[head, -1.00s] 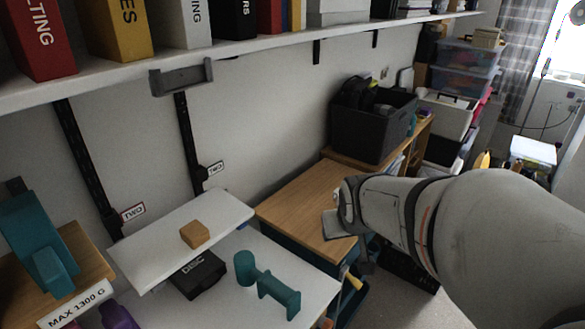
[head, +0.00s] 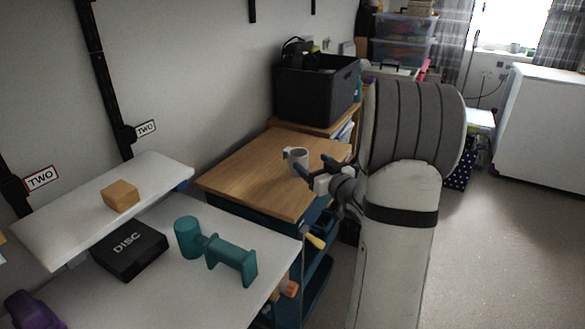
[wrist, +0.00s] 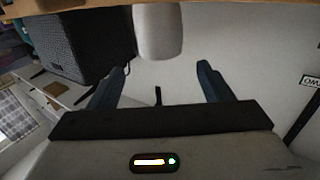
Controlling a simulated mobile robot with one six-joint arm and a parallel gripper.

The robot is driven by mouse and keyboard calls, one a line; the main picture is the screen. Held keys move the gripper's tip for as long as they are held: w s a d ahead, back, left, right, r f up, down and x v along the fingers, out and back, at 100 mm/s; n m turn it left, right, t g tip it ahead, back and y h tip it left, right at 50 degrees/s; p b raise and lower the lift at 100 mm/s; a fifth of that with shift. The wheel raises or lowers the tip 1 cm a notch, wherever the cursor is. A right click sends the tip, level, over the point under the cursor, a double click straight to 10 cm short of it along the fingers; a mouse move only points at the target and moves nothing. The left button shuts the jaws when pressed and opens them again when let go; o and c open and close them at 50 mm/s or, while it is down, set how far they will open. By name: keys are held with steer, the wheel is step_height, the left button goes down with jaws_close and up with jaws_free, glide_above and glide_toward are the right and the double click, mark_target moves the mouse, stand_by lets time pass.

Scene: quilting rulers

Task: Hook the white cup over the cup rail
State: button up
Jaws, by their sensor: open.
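The white cup (head: 299,164) stands upright on the wooden top of the cart (head: 245,175), with its handle on the left in the head view. My gripper (head: 319,168) is open and empty just to the right of the cup. In the wrist view, which is upside down, the cup (wrist: 158,32) is ahead of my open fingers (wrist: 162,72) and lies between their lines, apparently just beyond the tips. The cup's handle is hidden there. I cannot make out a cup rail in the current views.
A black crate (head: 315,95) stands behind the cart top. To the left, a white table (head: 190,285) holds a teal dumbbell-shaped object (head: 228,258) and a black DISC box (head: 128,250). A raised white board (head: 70,215) bears an orange block (head: 121,195). Floor is open at right.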

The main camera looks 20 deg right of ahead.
mark_target(304, 157)
steer(key=w, duration=0.4)
steer(key=w+a, duration=0.1)
steer(key=w, duration=0.1)
steer(key=shift+w+b, duration=0.3)
steer(key=shift+b, duration=0.1)
steer(key=c, duration=1.1)
